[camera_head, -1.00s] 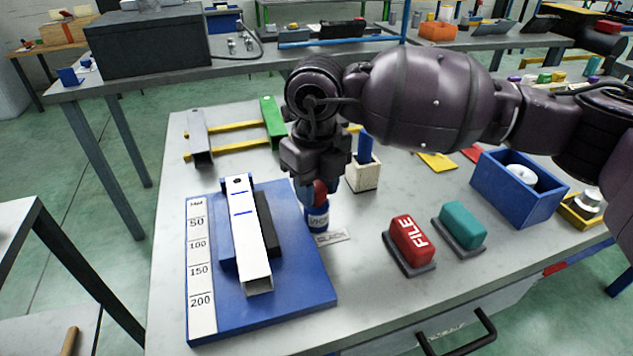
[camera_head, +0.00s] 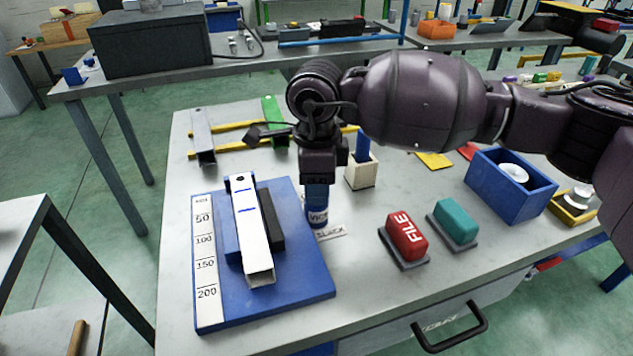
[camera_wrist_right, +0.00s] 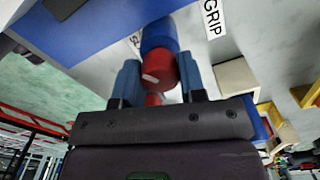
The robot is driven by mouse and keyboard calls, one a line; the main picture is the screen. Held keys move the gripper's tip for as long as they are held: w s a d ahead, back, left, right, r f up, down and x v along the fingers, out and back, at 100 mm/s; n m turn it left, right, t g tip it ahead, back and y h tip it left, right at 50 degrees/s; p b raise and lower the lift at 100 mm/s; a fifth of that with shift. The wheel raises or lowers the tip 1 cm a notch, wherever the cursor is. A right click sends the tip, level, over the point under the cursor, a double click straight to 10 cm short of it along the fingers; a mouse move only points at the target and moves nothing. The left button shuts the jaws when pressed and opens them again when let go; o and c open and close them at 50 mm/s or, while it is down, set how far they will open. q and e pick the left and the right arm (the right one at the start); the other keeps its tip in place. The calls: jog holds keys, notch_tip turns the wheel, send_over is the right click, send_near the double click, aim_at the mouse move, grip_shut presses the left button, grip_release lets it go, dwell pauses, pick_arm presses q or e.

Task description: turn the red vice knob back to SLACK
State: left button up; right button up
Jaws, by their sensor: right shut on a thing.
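The red vice knob (camera_wrist_right: 158,70) sits on a blue cylinder marked VICE (camera_head: 318,217), at the right edge of the blue board. My right gripper (camera_head: 317,195) points down over it, and its fingers hide the red knob in the head view. In the right wrist view my right gripper (camera_wrist_right: 160,85) has one blue finger on each side of the red knob and is shut on it. A small SLACK label (camera_head: 331,232) lies beside the cylinder. A GRIP label (camera_wrist_right: 214,17) shows in the right wrist view. My left gripper is not in view.
A white channel bar (camera_head: 250,235) lies on the blue board (camera_head: 300,300) with a 50 to 200 scale. A red FILE block (camera_head: 406,234), a teal block (camera_head: 455,219) and a cream holder (camera_head: 361,172) stand to the right.

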jog(key=n, duration=0.6)
jog(key=shift+n+b, duration=0.3)
jog(key=shift+b, duration=0.1)
jog(key=n, duration=0.3)
jog(key=shift+b, duration=0.35)
jog(key=shift+n, duration=1.2)
jog(key=shift+b, duration=0.3)
jog(key=shift+n, duration=0.3)
jog(key=o, duration=0.9)
jog(key=shift+r, duration=0.15)
